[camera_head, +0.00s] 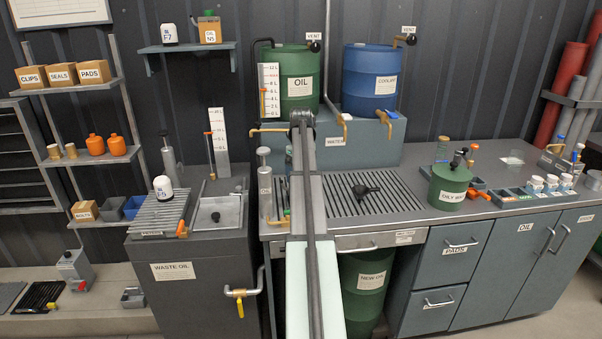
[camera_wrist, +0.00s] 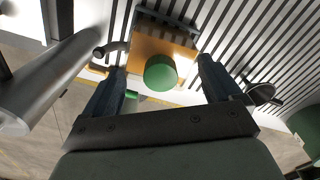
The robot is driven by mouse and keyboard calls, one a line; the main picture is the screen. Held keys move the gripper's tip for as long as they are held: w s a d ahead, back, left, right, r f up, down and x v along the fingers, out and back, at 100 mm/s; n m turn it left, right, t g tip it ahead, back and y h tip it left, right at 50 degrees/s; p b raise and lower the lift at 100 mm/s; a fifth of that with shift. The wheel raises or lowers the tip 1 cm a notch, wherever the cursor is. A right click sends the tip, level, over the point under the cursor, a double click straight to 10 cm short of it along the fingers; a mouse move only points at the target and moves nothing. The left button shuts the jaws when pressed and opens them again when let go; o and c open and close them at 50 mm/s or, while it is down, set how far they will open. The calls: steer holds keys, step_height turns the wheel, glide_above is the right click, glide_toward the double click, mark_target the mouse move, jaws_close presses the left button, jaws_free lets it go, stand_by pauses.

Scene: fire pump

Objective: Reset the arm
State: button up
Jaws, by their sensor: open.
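My arm (camera_head: 308,200) rises from the bottom middle of the head view, over the counter in front of the oil drum. My gripper (camera_wrist: 162,66) shows in the wrist view with its two dark fingers apart. Between and beyond the fingers is an orange-brown block with a round green top (camera_wrist: 160,73), over the slatted grating (camera_wrist: 220,25). I see a finger on either side of it, with gaps. In the head view my gripper is hidden behind my arm.
A grey metal cylinder (camera_wrist: 50,85) stands close left of my gripper. The green oil drum (camera_head: 299,72) and blue coolant drum (camera_head: 369,75) stand behind. A green oily-waste can (camera_head: 449,187) is to the right.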

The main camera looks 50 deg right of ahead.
steer(key=shift+r, duration=1.65)
stand_by(0.5)
steer(key=shift+r, duration=2.35)
